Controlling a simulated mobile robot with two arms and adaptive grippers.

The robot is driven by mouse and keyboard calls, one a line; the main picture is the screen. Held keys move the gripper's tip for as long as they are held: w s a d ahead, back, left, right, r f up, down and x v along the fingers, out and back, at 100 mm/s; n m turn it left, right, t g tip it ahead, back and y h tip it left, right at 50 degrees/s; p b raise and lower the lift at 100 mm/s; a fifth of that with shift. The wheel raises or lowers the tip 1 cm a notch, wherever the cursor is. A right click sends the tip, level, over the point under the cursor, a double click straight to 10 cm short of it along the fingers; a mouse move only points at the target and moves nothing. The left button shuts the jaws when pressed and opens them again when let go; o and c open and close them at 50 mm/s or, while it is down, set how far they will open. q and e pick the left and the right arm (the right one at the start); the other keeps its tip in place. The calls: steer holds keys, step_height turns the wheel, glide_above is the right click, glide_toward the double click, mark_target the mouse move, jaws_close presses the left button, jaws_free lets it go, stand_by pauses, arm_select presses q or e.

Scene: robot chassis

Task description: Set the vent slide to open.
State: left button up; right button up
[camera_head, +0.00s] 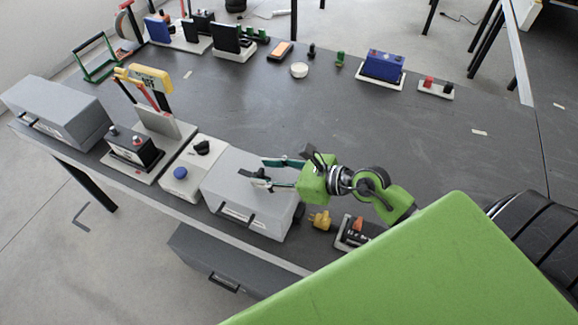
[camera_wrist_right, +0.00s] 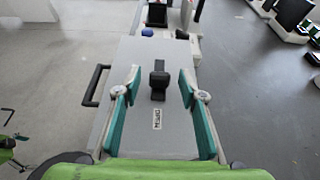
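A black knob (camera_wrist_right: 159,80) stands on the flat top of a light grey box (camera_wrist_right: 170,50). It may be the vent slide, but I cannot confirm this. A small label (camera_wrist_right: 157,118) lies beside it, too small to read surely. The box also shows in the head view (camera_head: 225,180), at the table's front edge. My right gripper (camera_head: 262,173) is open above the box. Its teal fingers, seen in the wrist view (camera_wrist_right: 160,74), spread on both sides of the knob, with visible gaps. My left gripper is not in view.
A panel with a black knob and blue button (camera_head: 180,173) stands left of the box. A yellow plug (camera_head: 320,220) and a red-switched unit (camera_head: 356,228) sit on its right. A black handle (camera_wrist_right: 95,85) sticks out from the box's side. The table's middle (camera_head: 300,115) is clear.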

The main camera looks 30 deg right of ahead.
steer(key=v, duration=1)
steer(key=shift+d, duration=0.15)
